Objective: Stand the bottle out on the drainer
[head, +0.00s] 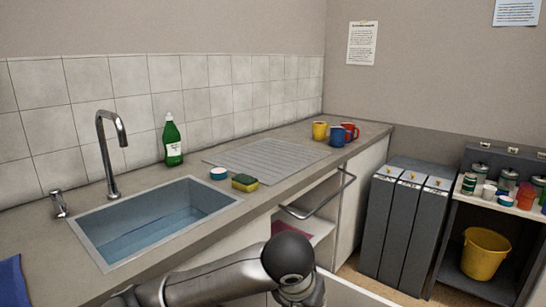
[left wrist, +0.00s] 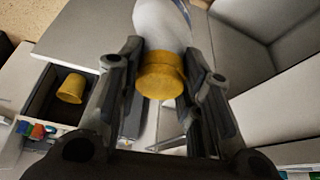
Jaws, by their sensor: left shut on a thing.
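A white bottle (left wrist: 165,25) with an orange-yellow cap (left wrist: 160,76) shows in the left wrist view. My left gripper (left wrist: 160,58) is shut on it, one finger on each side near the cap. Its far end runs out of the picture. The drainer (head: 265,153), a grey ribbed board, lies flat on the counter right of the sink in the head view, and its top is bare. An arm of mine crosses the bottom of the head view, but neither gripper nor the held bottle shows there. My right gripper is not in view.
A green bottle (head: 172,140) stands by the tiles behind the sink (head: 160,215). A sponge (head: 244,183) and a small blue-white tub (head: 218,174) sit before the drainer. Several mugs (head: 337,136) stand beyond it. An open cupboard (head: 305,225) is below; grey bins (head: 400,220) stand right.

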